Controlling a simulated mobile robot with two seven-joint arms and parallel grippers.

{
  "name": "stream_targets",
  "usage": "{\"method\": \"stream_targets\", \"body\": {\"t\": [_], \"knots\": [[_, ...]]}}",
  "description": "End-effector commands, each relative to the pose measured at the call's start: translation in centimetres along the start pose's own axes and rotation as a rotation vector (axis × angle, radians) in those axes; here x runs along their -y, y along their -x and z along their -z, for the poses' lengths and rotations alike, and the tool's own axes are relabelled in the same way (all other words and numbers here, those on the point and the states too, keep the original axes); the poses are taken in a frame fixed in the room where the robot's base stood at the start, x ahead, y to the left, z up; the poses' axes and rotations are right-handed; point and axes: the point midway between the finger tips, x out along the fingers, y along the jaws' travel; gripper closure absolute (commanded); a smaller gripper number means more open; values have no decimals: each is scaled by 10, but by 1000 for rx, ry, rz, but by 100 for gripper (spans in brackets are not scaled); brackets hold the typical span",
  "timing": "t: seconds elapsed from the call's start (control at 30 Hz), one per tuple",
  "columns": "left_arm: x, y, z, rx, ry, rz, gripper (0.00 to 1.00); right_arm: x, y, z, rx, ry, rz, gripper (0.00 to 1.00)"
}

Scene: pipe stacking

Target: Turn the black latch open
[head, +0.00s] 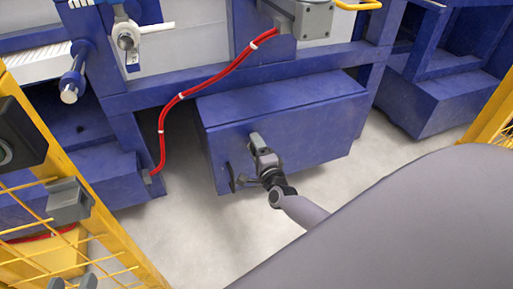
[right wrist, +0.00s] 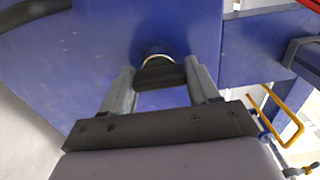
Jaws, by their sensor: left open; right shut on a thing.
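The black latch (right wrist: 160,73), with a pale ring at its base, sits on the face of the blue box (head: 290,115). In the right wrist view it lies between the two grey fingers of my right gripper (right wrist: 161,82), which is shut on it. In the head view my right gripper (head: 257,142) reaches the front of the box and hides the latch.
A black handle (head: 236,180) sticks out from the box's front, left of my right gripper. A red hose (head: 180,96) runs beside the box. A yellow mesh fence (head: 105,225) stands at the left. Bare floor (head: 190,240) lies in front of the box.

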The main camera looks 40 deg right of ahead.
Motion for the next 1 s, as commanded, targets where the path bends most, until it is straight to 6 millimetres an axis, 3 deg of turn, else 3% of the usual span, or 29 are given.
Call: {"method": "stream_targets", "body": {"t": [0.17,0.2,0.23,0.63,1.0], "knots": [[0,0,0,-1,1,0,57,0,0,0,0,-5,-1,70],[0,0,0,-1,1,0,57,0,0,0,0,-5,-1,30],[0,0,0,-1,1,0,57,0,0,0,0,-5,-1,20],[-1,0,6,-4,7,-4,57,1,6,0,0,-1,-2,19],[-9,-11,4,66,113,-42,57,2,57,0,0,-3,-3,19]]}}
